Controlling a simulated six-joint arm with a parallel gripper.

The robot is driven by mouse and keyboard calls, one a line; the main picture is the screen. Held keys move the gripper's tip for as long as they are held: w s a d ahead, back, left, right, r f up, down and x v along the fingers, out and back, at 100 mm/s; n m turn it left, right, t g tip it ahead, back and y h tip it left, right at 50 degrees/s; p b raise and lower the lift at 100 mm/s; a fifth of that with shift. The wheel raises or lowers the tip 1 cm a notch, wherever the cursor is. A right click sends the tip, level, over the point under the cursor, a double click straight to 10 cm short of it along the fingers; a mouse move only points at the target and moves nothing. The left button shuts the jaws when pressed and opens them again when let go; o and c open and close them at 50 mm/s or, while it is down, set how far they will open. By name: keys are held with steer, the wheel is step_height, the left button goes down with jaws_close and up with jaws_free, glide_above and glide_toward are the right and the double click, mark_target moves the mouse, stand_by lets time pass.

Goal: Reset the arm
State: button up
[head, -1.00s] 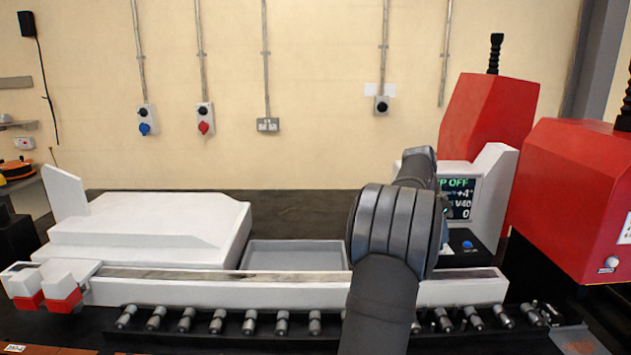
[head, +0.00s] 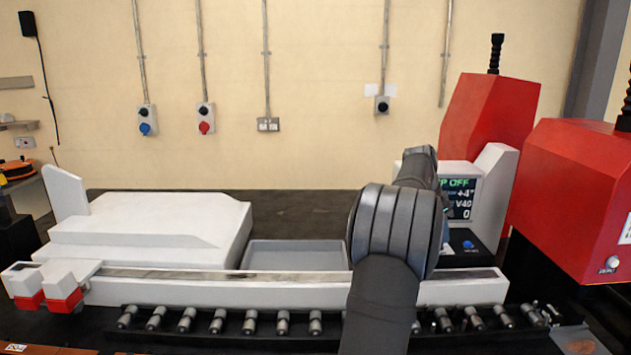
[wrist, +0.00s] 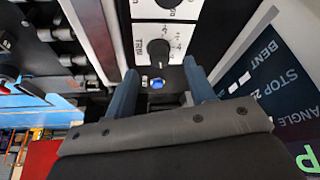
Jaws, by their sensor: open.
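My arm (head: 385,260) rises at the front, right of centre in the head view, and reaches toward the control box (head: 470,250); it hides my gripper there. In the wrist view my gripper (wrist: 163,82) is open, with two blue-grey fingers apart and nothing held. A small blue button (wrist: 157,83) shows between the fingers; I cannot tell how far it is from them. It also shows on the control box in the head view (head: 468,244). A trim knob (wrist: 158,50) is above it. A screen (head: 461,199) partly reads "P OFF", "+4°" and "0".
Two red machine housings (head: 490,125) (head: 577,200) stand at the right. A white rail (head: 220,292) runs along the bench, with a row of rollers (head: 250,322) before it. A grey tray (head: 295,255) and a white machine body (head: 150,230) sit behind it. The bench behind the tray is clear.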

steer(key=v, duration=1.4)
steer(key=x, duration=1.7)
steer(key=shift+d+f, duration=0.1)
steer(key=shift+f, duration=0.2)
steer(key=shift+s+r+n+t, duration=0.15)
steer(key=shift+n+t, duration=0.25)
steer(key=shift+n, duration=0.4)
steer(key=n+y, duration=0.1)
steer(key=n, duration=0.2)
steer(key=n+t+y, duration=0.1)
steer(key=n, duration=0.2)
steer(key=shift+d+n+t, duration=0.1)
steer(key=shift+n+t, duration=0.2)
steer(key=n+y, duration=0.1)
steer(key=n, duration=0.3)
steer(key=shift+d+t+y, duration=0.1)
steer(key=shift+t+y, duration=0.2)
steer(key=shift+y, duration=0.1)
steer(key=shift+n+y, duration=0.7)
steer(key=shift+n, duration=1.2)
